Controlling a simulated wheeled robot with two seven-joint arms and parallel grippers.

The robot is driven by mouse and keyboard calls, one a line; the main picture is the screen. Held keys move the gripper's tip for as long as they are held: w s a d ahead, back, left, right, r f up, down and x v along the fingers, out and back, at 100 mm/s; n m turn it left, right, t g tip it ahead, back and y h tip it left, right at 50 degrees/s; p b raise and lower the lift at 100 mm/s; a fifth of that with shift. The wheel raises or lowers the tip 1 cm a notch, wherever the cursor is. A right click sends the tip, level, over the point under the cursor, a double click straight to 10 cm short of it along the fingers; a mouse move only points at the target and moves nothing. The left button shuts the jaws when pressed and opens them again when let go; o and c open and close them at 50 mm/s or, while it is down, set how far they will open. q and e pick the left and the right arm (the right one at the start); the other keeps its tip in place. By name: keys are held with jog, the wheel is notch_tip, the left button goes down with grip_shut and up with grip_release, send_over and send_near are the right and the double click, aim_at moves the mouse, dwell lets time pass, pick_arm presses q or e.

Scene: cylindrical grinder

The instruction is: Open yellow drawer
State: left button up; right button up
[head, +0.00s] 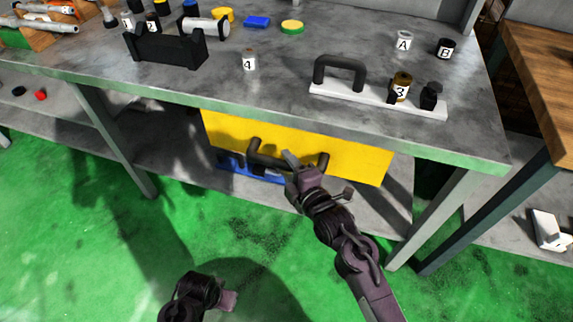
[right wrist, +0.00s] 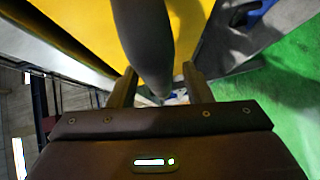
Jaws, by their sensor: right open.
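The yellow drawer (head: 355,160) hangs under the grey workbench top, its front facing me. Its dark arched handle (head: 256,152) spans the middle of the front and also shows in the right wrist view (right wrist: 143,40). My right gripper (head: 290,162) is open at the handle and partly covers it. In the right wrist view the dark handle bar runs between the two spread fingers (right wrist: 160,90), and the yellow front (right wrist: 88,25) lies behind it. Contact cannot be told. My left gripper (head: 228,301) is low over the floor, away from the drawer; its jaws are unclear.
The workbench top (head: 290,60) overhangs the drawer and carries a white plate with a black handle (head: 340,75), small labelled bottles and a black block (head: 165,48). A blue object (head: 250,170) sits below the drawer. Table legs stand either side. Green floor in front is clear.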

pick_arm(q)
jog(key=shift+r, duration=0.3)
pick_arm(e)
jog(key=shift+w+a, duration=0.25)
jog(key=shift+w, duration=0.25)
jog(key=shift+c, duration=0.2)
grip_shut()
